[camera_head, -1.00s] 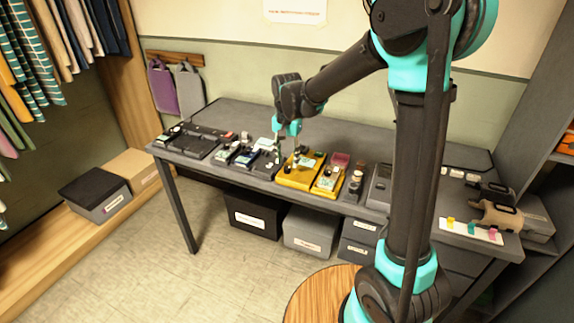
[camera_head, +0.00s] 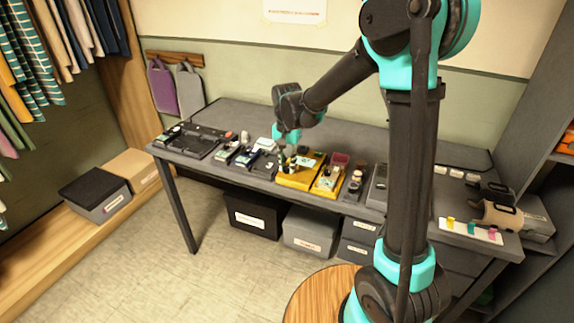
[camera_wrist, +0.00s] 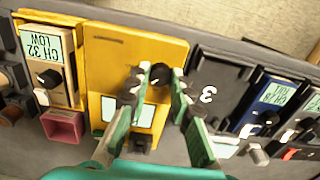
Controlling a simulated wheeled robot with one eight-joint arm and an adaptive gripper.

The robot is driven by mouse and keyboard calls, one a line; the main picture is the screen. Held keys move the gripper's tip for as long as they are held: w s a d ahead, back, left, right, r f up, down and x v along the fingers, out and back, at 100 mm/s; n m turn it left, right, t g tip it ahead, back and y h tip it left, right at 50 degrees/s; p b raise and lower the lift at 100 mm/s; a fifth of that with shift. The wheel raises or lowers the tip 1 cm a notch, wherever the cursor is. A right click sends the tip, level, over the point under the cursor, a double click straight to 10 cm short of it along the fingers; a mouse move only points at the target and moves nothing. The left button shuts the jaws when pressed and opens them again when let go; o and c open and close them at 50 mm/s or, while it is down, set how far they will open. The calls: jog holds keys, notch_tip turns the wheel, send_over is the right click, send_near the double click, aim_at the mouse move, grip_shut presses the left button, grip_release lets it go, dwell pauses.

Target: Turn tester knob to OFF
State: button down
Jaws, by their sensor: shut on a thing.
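The large yellow tester (camera_wrist: 112,52) lies on the table, and it also shows in the head view (camera_head: 296,184). Its black round knob (camera_wrist: 160,72) stands near its far edge in the wrist view. My gripper (camera_wrist: 159,77) is above the tester with one teal-and-black finger on each side of the knob, shut on it. In the head view my gripper (camera_head: 287,158) points down at the tester and hides the knob. A pale display on the tester, between the fingers, is partly covered, so its text cannot be read. The knob's setting cannot be told.
A dark unit marked 3 (camera_wrist: 215,88) and a unit reading "CH 78" (camera_wrist: 265,107) stand at right.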

aim_at(287, 168)
jog(key=shift+n, duration=0.3)
jog(key=n, duration=0.4)
jog(key=shift+n, duration=2.1)
jog(key=c, duration=1.3)
grip_release()
jog(key=shift+c, duration=0.2)
jog(key=shift+r, duration=0.1)
notch_tip(287, 168, up, 12)
